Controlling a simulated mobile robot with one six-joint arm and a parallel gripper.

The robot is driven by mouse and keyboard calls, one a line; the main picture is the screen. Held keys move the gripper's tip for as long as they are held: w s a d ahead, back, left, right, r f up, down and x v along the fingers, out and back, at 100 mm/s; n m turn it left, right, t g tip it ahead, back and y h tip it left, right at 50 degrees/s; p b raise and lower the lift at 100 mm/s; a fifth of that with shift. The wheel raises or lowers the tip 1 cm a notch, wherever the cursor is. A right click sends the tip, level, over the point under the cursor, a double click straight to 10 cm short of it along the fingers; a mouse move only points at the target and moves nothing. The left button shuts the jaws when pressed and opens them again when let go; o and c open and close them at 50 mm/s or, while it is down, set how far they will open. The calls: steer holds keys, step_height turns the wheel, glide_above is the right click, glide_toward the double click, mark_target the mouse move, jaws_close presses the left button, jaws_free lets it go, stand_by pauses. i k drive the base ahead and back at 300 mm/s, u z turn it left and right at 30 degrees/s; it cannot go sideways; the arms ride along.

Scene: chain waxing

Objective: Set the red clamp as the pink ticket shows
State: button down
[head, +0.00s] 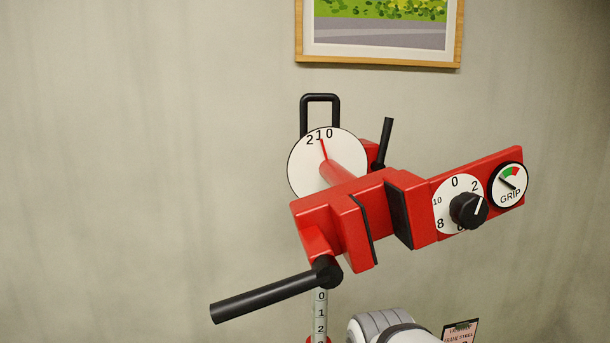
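The red clamp (335,215) is in the middle of the head view, its jaws apart and nothing between them. A black knob (468,210) on a white dial has its pointer toward 2. The GRIP gauge (508,186) has red and green zones; its needle points to the upper left. A white disc (305,175) reads 2, 1, 0, with a red line near 1. A black lever (265,297) sticks out to the lower left. The pink ticket (460,332) is cut off at the bottom edge, its text too small to read fully. My gripper is out of view.
A numbered post (321,312) shows 0, 1, 2 under the clamp. A short black handle (386,143) and a black loop (320,98) rise behind it. A framed picture (380,55) hangs on the bare wall. A white-grey part of my arm shows at the bottom.

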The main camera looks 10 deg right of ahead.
mark_target(402, 203)
steer(key=z, duration=0.3)
steer(key=k, duration=1)
steer(key=z, duration=0.65)
steer(key=i, duration=0.5)
